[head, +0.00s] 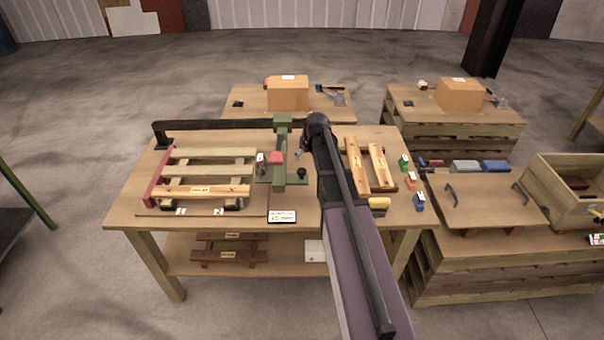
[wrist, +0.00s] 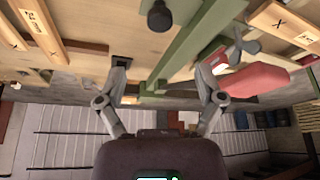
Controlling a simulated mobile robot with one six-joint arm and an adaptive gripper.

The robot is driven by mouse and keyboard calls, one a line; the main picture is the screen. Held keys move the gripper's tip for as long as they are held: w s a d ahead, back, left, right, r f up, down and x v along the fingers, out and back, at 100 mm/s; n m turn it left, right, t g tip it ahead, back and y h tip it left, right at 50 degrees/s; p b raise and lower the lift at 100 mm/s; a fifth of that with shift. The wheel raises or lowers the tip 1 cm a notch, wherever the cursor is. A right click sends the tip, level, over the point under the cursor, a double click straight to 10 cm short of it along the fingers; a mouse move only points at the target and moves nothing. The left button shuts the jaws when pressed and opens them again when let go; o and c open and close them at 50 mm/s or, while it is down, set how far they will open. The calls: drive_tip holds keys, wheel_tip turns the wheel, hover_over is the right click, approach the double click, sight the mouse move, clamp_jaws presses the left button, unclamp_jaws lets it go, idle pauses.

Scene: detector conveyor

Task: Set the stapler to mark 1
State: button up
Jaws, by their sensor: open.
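What looks like the stapler is a green upright frame (head: 281,150) standing on the table right of the pallet, with a red part (head: 276,157) and a black knob (head: 301,172). In the wrist view its green beam (wrist: 185,50), red part (wrist: 252,80) and black knob (wrist: 159,16) show close up. Mark 1 (head: 181,211) and mark 2 (head: 218,211) are on the table's front left. My gripper (wrist: 163,72) is open and empty, its fingers either side of the green beam in the picture; I cannot tell whether they touch it. In the head view my arm hides most of it.
A slatted wooden pallet (head: 208,170) lies left of the stapler, with a black rail (head: 230,125) behind. A white card (head: 282,216) sits at the front edge. Planks (head: 356,165) and small coloured items (head: 404,163) lie right of my arm. A cardboard box (head: 288,94) stands behind.

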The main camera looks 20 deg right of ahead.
sight(302, 170)
drive_tip(key=shift+b+x, duration=4.75)
drive_tip(key=shift+x, duration=0.7)
drive_tip(key=shift+s, duration=0.1)
clamp_jaws()
